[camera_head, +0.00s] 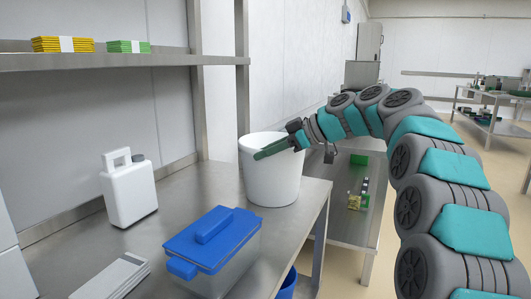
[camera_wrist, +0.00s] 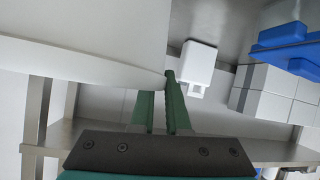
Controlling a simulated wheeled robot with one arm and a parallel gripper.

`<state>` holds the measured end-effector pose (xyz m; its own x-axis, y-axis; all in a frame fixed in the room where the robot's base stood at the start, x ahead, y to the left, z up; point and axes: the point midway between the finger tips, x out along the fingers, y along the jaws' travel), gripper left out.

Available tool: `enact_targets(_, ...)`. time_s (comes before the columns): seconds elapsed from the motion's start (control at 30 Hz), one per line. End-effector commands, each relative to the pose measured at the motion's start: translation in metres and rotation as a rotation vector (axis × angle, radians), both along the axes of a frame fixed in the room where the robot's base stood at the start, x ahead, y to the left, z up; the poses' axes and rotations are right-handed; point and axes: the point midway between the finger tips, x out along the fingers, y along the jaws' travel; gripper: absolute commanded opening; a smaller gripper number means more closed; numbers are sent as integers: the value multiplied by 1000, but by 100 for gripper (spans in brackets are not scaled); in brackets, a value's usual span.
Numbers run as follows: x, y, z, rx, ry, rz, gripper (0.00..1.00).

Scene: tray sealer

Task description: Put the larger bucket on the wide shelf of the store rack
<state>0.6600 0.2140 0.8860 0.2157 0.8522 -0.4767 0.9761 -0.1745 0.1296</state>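The large white bucket (camera_head: 272,182) stands upright at the right end of the steel table in the head view. In the wrist view its white wall (camera_wrist: 85,35) fills the upper left. My gripper (camera_head: 272,149) is at the bucket's rim, reaching in from the right. In the wrist view its green fingers (camera_wrist: 160,100) are close together, with the bucket's rim seemingly between them; the left fingertip is hidden behind the wall. A blue bucket (camera_head: 288,284) shows partly below the table. I cannot tell which surface is the store rack's wide shelf.
A wall shelf (camera_head: 120,60) holds yellow and green packs. A lower steel table (camera_head: 345,225) with small items stands behind, right of the bucket.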

Motion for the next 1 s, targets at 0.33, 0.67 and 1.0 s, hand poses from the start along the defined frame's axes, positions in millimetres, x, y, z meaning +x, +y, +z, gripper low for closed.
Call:
enact_targets(0.33, 0, 0, 0, 0, 1, 0, 35)
enact_targets(0.67, -4, -17, 12, 2, -4, -1, 35)
enact_targets(1.0, -18, -75, 44, 2, -3, 0, 35)
